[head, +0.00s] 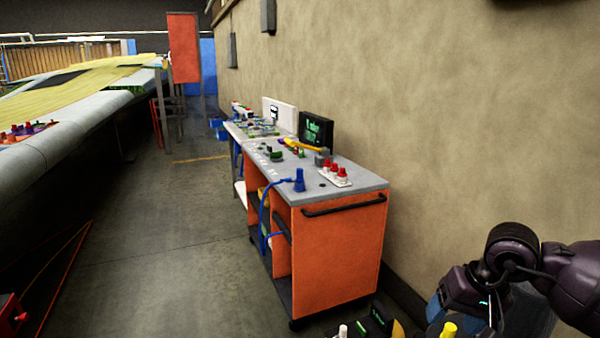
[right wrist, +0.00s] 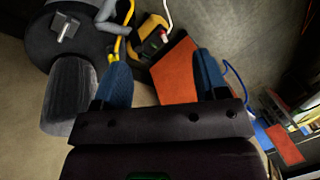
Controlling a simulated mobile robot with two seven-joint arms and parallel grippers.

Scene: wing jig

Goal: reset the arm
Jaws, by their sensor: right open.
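My right arm comes in at the lower right of the head view. Its dark gripper (head: 440,308) shows a blue finger at the lower edge, to the right of the orange cart. In the right wrist view the two blue fingers of the right gripper (right wrist: 162,58) stand wide apart, with nothing held between them. My left gripper is in neither view.
An orange cart (head: 335,245) with a grey top (head: 345,184) stands along the beige wall, holding red-capped bottles (head: 334,172), a blue nozzle (head: 299,180) and a dark screen (head: 316,130). A wing (head: 75,110) lies left. The floor (head: 170,245) between is mostly clear.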

